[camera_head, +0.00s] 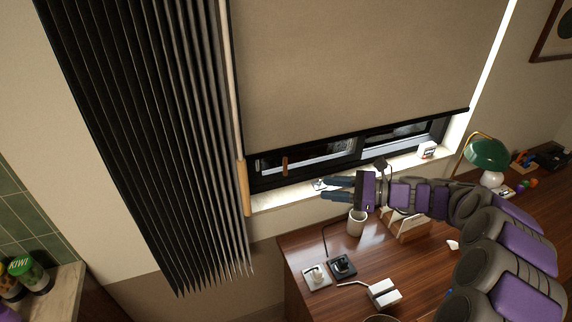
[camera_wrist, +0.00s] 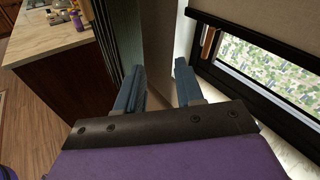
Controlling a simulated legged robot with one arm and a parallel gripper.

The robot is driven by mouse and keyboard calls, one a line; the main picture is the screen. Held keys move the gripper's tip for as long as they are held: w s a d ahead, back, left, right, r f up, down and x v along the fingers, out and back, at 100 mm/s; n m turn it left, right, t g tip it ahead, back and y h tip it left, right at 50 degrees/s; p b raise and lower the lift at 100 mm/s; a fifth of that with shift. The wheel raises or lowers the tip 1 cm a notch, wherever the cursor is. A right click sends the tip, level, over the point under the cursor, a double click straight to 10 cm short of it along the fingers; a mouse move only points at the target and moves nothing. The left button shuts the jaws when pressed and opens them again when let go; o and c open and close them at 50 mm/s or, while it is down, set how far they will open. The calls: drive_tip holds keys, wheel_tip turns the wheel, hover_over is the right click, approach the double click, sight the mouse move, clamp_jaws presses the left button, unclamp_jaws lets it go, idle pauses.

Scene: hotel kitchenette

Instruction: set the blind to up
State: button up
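A beige roller blind (camera_head: 360,70) hangs over the window, lowered over most of it, leaving a strip of dark frame and glass bare below. Its dark bottom bar (camera_head: 370,130) also shows at the top right of the wrist view (camera_wrist: 255,38). A small brown handle (camera_head: 285,166) is at the window's lower left; it also shows in the wrist view (camera_wrist: 208,42). A pale wand (camera_head: 243,186) hangs beside the dark pleated curtain. My gripper (camera_head: 325,189) is in front of the sill, right of the wand. In the wrist view its two fingers (camera_wrist: 158,88) are apart with nothing between them.
A dark pleated curtain (camera_head: 160,130) hangs left of the window. Below my arm is a wooden desk (camera_head: 310,250) with a cup (camera_head: 356,222), sockets and a letter holder. A green lamp (camera_head: 487,153) stands at right. A counter (camera_head: 58,300) with jars is at lower left.

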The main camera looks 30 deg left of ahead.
sight(285, 175)
drive_tip(key=w+f+m+t+y, duration=0.2)
drive_tip(key=w+f+m, duration=0.2)
drive_tip(key=w, duration=0.4)
drive_tip(key=a, duration=0.6)
drive_tip(key=s+a+b, duration=0.1)
drive_tip(key=a, duration=0.5)
drive_tip(key=s+a+b, duration=0.1)
drive_tip(key=a, duration=0.5)
drive_tip(key=shift+s+f, duration=0.15)
drive_tip(key=shift+f, duration=0.1)
drive_tip(key=shift+d, duration=0.1)
clamp_jaws()
drive_tip(key=shift+r, duration=0.1)
